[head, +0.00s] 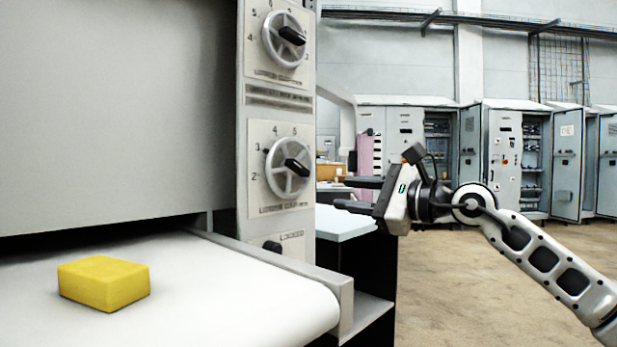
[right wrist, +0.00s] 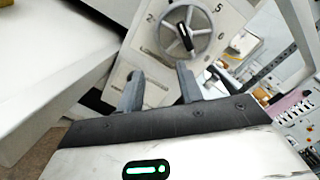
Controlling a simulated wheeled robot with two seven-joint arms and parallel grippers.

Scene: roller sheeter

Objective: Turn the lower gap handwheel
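The lower handwheel (head: 288,168), a pale spoked wheel with a black knob, sits on a numbered plate on the machine's grey column. Its knob lies right of the hub, slightly downward. My right gripper (head: 342,193) is open and empty, to the right of the wheel and apart from it, with its fingers pointing left. In the right wrist view, a handwheel (right wrist: 187,34), seemingly the lower one, shows beyond the two spread fingers (right wrist: 158,68). The upper handwheel (head: 287,38) is a similar wheel higher on the column. My left gripper is not in view.
A yellow block (head: 104,284) lies on the white belt (head: 225,290) at the left. A metal side rail (head: 270,258) edges the belt below the column. A pale table (head: 343,222) stands behind my right gripper. Open cabinets (head: 515,160) are far back.

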